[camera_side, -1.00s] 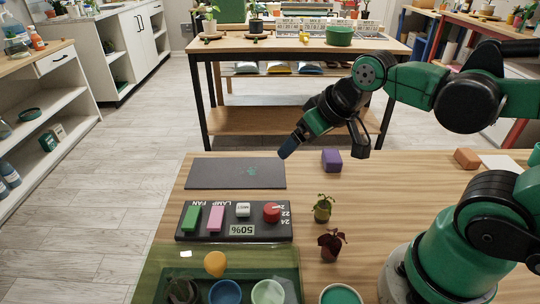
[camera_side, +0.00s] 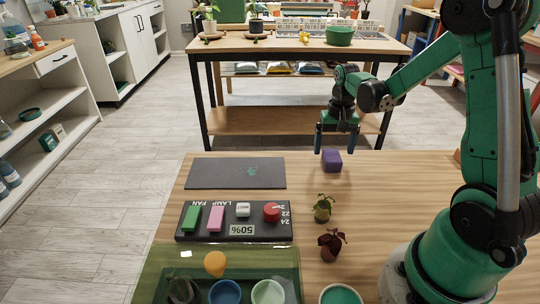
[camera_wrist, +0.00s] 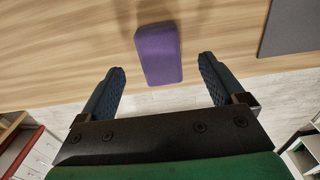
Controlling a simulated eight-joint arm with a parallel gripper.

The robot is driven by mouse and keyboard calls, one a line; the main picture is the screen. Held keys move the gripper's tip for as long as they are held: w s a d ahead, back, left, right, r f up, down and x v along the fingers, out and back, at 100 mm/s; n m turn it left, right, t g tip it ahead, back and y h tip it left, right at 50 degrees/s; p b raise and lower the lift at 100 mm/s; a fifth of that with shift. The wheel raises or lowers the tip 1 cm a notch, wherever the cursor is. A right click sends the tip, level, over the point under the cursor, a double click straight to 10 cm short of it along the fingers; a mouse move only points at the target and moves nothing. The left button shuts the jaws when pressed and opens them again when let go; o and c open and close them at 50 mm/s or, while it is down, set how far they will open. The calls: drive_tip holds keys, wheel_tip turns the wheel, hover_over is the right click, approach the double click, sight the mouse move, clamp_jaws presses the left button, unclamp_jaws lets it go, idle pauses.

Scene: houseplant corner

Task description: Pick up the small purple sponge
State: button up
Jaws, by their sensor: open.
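The small purple sponge (camera_side: 331,161) is a block on the wooden table near its far edge, right of the dark mat. My gripper (camera_side: 336,150) is above and around the far side of it, fingers pointing down. In the wrist view the sponge (camera_wrist: 158,53) lies just beyond the fingertips, roughly centred between the two blue fingers. My gripper (camera_wrist: 161,76) is open and empty there. Whether a finger touches the sponge cannot be told.
A dark mat (camera_side: 236,173) lies left of the sponge. A control panel (camera_side: 235,235) with coloured buttons and a red knob sits nearer. Two small potted plants (camera_side: 322,208) stand in front of the sponge. A green tray (camera_side: 160,270) with cups is at the front.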

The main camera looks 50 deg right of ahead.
sight(333, 155)
drive_tip(key=shift+f, duration=1.6)
clamp_jaws()
wheel_tip(333, 155, up, 20)
